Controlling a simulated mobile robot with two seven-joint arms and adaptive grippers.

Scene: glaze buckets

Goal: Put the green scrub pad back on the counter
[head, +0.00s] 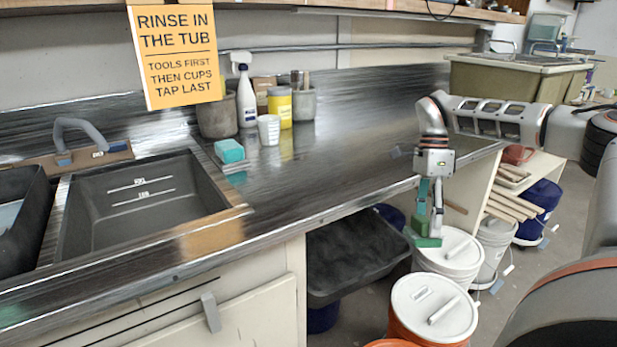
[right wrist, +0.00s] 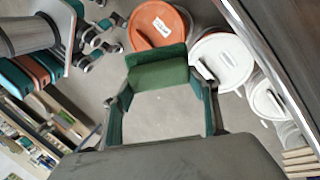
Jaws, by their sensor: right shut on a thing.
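The green scrub pad (head: 428,241) is held in my right gripper (head: 430,226), which points down just off the counter's front edge. The pad hangs below the countertop level, in front of the lidded buckets. In the right wrist view the pad (right wrist: 158,76) spans between the two fingertips of the right gripper (right wrist: 163,88). The dark, shiny counter (head: 340,135) has bare room in its middle and right part.
Below the pad stand a white-lidded bucket (head: 447,252) and an orange bucket with a white lid (head: 433,305). A dark tray (head: 352,252) sits under the counter. On the counter are a sink (head: 140,205), a turquoise sponge (head: 230,151), a spray bottle (head: 244,92) and a yellow jar (head: 280,104).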

